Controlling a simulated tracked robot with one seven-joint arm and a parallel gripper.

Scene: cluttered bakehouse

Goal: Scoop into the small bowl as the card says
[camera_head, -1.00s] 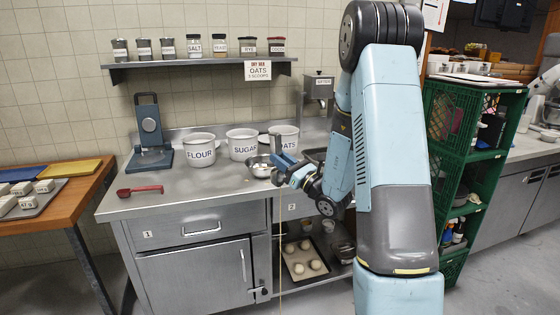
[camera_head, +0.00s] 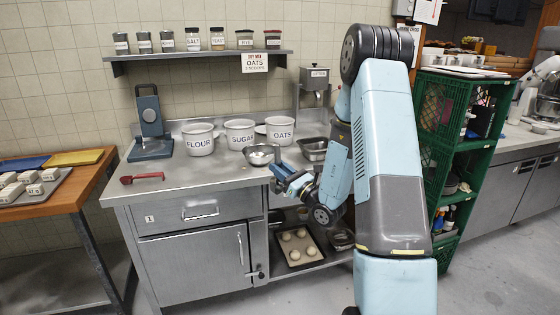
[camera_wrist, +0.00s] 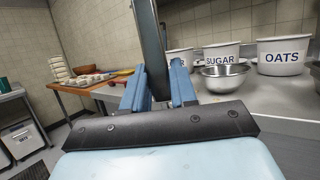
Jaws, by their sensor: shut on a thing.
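A small metal bowl (camera_head: 260,155) with pale contents stands near the counter's front edge, below the SUGAR crock; it also shows in the wrist view (camera_wrist: 222,76). The card (camera_head: 254,63) on the shelf reads OATS and a number of scoops, too small to be sure of. The white OATS crock (camera_head: 280,130) stands at the right; it shows in the wrist view (camera_wrist: 284,56) too. A red scoop (camera_head: 142,178) lies at the counter's left. My gripper (camera_head: 278,172) is at the counter's front edge, shut on a dark grey upright bar (camera_wrist: 153,40) I cannot identify.
The FLOUR crock (camera_head: 199,141) and SUGAR crock (camera_head: 240,134) stand left of OATS. A blue scale-like stand (camera_head: 150,125) is behind the scoop. A metal pan (camera_head: 314,149) sits at the right. A tray of dough (camera_head: 297,250) lies below. The front-left counter is mostly clear.

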